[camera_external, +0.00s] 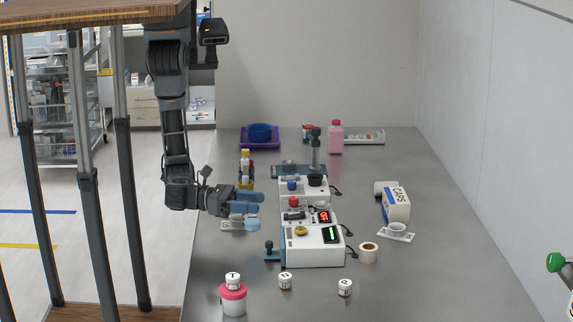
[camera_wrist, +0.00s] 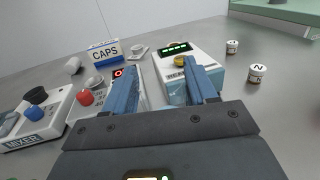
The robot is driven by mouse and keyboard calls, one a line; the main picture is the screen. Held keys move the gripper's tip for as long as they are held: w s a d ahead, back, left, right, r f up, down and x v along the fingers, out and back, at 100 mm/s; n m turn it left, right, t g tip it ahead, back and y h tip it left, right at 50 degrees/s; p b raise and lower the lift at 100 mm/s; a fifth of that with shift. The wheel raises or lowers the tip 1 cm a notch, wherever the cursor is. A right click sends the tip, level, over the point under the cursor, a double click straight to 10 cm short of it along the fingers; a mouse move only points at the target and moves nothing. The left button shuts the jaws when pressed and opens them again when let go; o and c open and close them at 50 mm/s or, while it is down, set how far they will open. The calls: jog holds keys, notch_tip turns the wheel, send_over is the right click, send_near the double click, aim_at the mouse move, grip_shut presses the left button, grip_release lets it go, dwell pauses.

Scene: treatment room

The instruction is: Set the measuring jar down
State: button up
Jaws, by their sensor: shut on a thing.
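My gripper (camera_external: 250,203) reaches over the left side of the steel table, its blue fingers pointing right. It is shut on the measuring jar (camera_external: 252,225), a small pale-blue, see-through vessel just below the fingers. A white holder (camera_external: 232,224) is close to the jar's left; I cannot tell whether the jar touches it or the table. In the wrist view the two blue fingers (camera_wrist: 164,88) stand apart with a pale bluish patch between them; the jar's outline is unclear there.
White instruments with displays (camera_external: 314,246) stand just right of my gripper, with a mixer (camera_external: 303,188) behind. Small lidded jars (camera_external: 285,281) are in front. A CAPS box (camera_external: 396,204) stands to the right.

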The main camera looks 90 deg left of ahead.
aim_at(249, 217)
jog(key=shift+w+f, duration=0.1)
jog(key=shift+f, duration=1.95)
jog(key=shift+f, duration=0.15)
jog(key=o, duration=1.1)
jog(key=shift+c, duration=0.2)
jog(key=shift+r, duration=0.2)
jog(key=shift+s+f, duration=0.1)
jog(key=shift+s, duration=0.25)
jog(key=b+v, duration=0.2)
jog(key=v, duration=0.9)
jog(key=shift+s+a, duration=0.15)
jog(key=shift+s, duration=0.05)
